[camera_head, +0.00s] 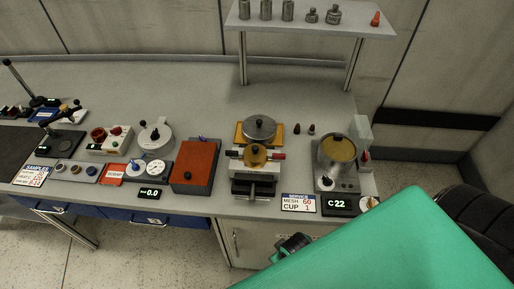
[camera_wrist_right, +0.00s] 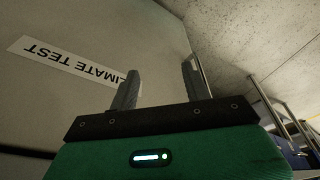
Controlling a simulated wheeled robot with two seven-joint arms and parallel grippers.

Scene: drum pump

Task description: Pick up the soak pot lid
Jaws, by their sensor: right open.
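A round grey metal lid with a dark knob (camera_head: 260,127) sits on a yellow-orange stand behind a small clamp; it may be the soak pot lid, but I cannot tell for sure. A round metal pot (camera_head: 322,169) with a tan disc at its top stands to the right, on a base with a "C 22" display. My right arm comes in from the lower right, with a dark part of its gripper (camera_head: 291,245) below the table's front edge, apart from both. In the right wrist view the gripper (camera_wrist_right: 162,84) is open and empty. My left gripper is out of view.
A "MESH 60 CUP 1" card (camera_head: 298,203) lies at the front edge. A raised shelf (camera_head: 310,20) with several metal weights stands behind.

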